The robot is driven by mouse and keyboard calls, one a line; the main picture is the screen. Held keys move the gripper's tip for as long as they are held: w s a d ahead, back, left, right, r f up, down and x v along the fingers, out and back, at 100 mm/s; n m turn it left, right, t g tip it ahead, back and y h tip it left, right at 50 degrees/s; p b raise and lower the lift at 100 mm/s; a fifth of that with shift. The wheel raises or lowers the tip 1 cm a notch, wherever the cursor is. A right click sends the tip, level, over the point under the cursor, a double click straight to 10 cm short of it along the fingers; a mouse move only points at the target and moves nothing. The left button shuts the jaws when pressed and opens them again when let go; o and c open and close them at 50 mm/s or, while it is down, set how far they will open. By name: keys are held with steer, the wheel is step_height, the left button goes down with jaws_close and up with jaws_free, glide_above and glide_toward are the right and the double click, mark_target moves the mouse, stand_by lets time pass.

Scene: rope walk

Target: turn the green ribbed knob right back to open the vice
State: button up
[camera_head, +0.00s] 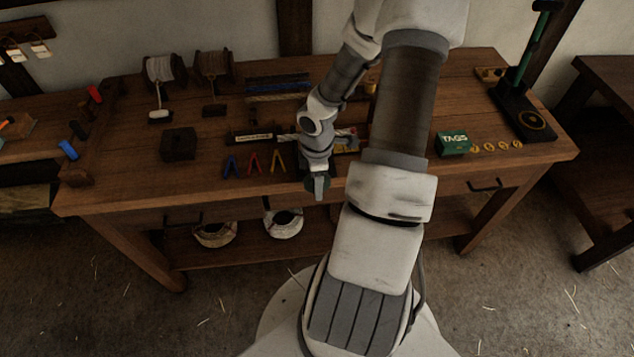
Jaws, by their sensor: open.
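My gripper (319,190) points down at the front edge of the workbench (120,193), left of my upper arm. It is open. A dark green rounded thing, which looks like the green ribbed knob (309,184), shows just behind and beside the fingers at the bench edge. The gripper covers most of it, so I cannot tell whether the fingers touch it or how far it is turned. The vice's jaws are not clearly visible; my arm and gripper hide that area. A rope with a coloured end (346,132) lies on the bench behind the gripper.
A dark block (179,142) is farther left. A green TAGS box (453,143) and yellow rings (489,147) lie right of my arm. A green-handled lever tool (524,80) stands at the right end.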

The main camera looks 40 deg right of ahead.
steer(key=shift+c, duration=0.2)
jaws_close()
steer(key=shift+f+h+b, duration=0.15)
steer(key=shift+h+b, duration=0.15)
steer(key=shift+b, duration=0.4)
steer(key=g+h+b, duration=0.1)
steer(key=b, duration=0.1)
steer(key=shift+w+f+b, duration=0.1)
steer(key=shift+b, duration=0.25)
steer(key=g+h+b, duration=0.1)
steer(key=h+b, duration=0.1)
steer(key=b, duration=0.1)
steer(key=shift+h, duration=0.3)
steer(key=shift+r+g+h+b, duration=0.2)
steer(key=shift+g+h+b, duration=0.3)
steer(key=shift+b, duration=0.05)
steer(key=shift+r, duration=0.1)
